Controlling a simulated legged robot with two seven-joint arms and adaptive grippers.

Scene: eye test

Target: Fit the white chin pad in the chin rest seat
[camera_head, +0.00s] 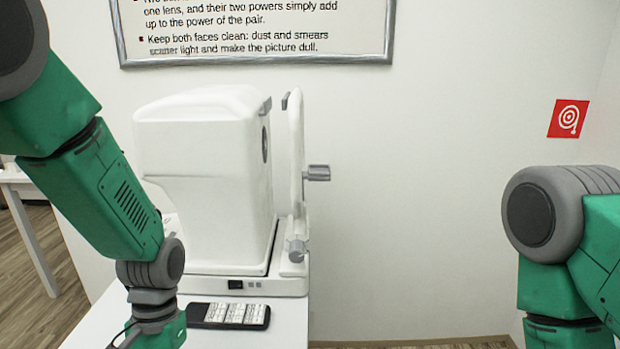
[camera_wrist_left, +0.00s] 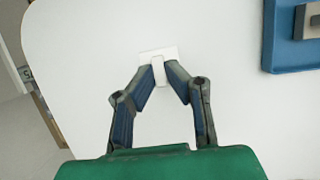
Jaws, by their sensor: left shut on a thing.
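The white chin pad (camera_wrist_left: 158,54) is a small pale piece with a flat plate and a narrow stem, seen in the left wrist view. My left gripper (camera_wrist_left: 167,72) is shut on its stem, over a white surface. Whether the pad touches that surface I cannot tell. In the head view the white eye-test machine (camera_head: 205,170) stands on the table, with the upright chin rest frame (camera_head: 297,150) on its right side. My left fingers are out of the head view, and my right gripper is out of both views.
In the left wrist view a blue item (camera_wrist_left: 285,58) lies at the right.

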